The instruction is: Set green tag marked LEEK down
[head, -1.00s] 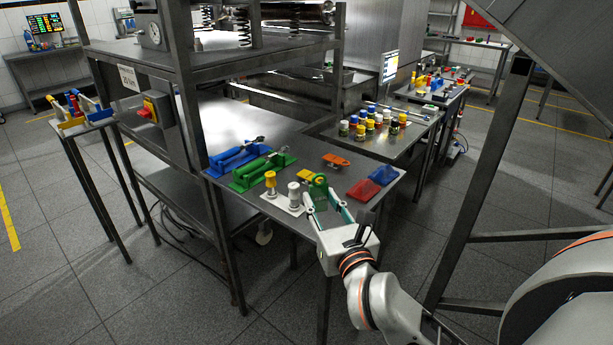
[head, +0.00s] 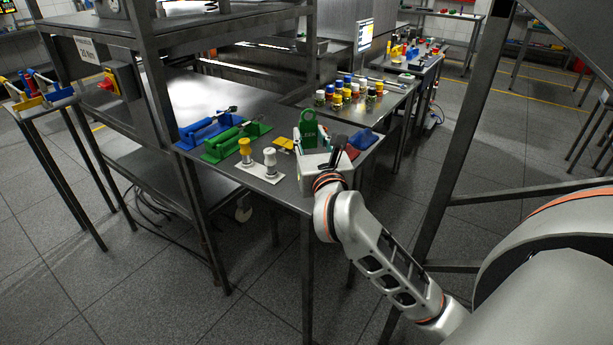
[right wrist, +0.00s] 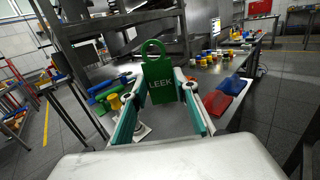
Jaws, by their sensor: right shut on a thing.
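The green tag (head: 308,130) marked LEEK has a ring at its top and stands upright above the near table. The right wrist view shows the same gripper (right wrist: 161,92) from behind. The gripper body hides the tag's lower end in the head view, so I cannot tell whether it touches the tabletop. My left gripper is not in view.
On the near table (head: 289,190) are a green clamp-like tool (head: 232,142), a blue one (head: 207,130), a white plate with yellow and white posts (head: 269,162), a yellow piece (head: 283,143), a blue block (head: 362,139) and a red block (right wrist: 217,101). Several jars (head: 345,92) stand behind.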

